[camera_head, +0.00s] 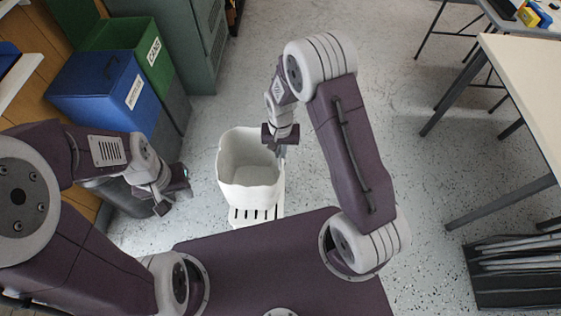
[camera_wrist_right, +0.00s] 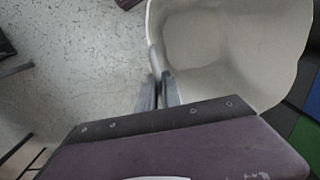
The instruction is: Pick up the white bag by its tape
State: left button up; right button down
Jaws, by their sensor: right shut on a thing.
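The white bag (camera_head: 232,190) is upright and open at the top, with a wavy rim, in the middle of the head view. It fills the upper right of the right wrist view (camera_wrist_right: 235,50). My right gripper (camera_head: 281,152) is at the bag's right rim, pointing down. In the wrist view its fingers (camera_wrist_right: 159,92) are shut on a narrow pale strip at the bag's edge; whether this strip is the tape I cannot tell. My left gripper (camera_head: 178,192) is left of the bag, apart from it; its finger gap is unclear.
A white slotted part (camera_head: 257,215) shows just below the bag. A blue bin (camera_head: 103,85) and a green bin (camera_head: 127,45) stand at the upper left. A table (camera_head: 520,75) is at the right, above a dark rack (camera_head: 515,270). Speckled floor (camera_head: 420,175) is free between.

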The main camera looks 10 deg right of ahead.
notch_tip(320, 180, up, 9)
jog(key=p, duration=0.8)
notch_tip(320, 180, up, 9)
jog(key=p, duration=0.8)
dwell(0.3)
